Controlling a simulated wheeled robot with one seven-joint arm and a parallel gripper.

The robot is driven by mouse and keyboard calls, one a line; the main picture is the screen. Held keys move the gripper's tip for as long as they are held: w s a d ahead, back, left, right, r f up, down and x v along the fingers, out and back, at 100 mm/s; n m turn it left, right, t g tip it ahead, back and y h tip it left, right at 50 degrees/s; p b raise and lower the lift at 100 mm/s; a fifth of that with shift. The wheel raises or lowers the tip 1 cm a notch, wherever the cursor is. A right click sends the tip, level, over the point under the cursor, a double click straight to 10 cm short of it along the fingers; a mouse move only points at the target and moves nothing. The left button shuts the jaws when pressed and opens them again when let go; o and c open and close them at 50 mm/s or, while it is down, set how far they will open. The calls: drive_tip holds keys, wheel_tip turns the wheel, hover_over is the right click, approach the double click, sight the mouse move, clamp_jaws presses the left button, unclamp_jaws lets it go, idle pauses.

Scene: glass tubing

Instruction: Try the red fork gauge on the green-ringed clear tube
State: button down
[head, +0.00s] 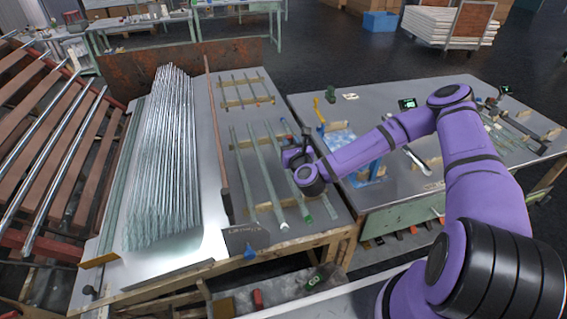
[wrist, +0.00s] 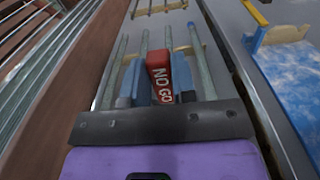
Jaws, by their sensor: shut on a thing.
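My gripper (wrist: 160,84) is shut on the red fork gauge (wrist: 159,66), a red block marked "NO GO" between the blue-grey fingers. In the head view my gripper (head: 298,158) is over the right part of the tube rack, and the gauge cannot be made out there. Several tubes lie side by side below. A tube with a green mark at its near end (head: 308,217) is at the right; I cannot tell for sure that it is the green-ringed clear one. In the wrist view a tube (wrist: 202,66) runs just right of the gauge. The fork's prongs are hidden, so contact is unclear.
Wooden strips (head: 264,206) support the tubes. A large bundle of glass tubes (head: 165,150) lies to the left, past a brown rail (head: 219,140).

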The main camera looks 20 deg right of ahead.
drive_tip(key=shift+r, duration=1.65)
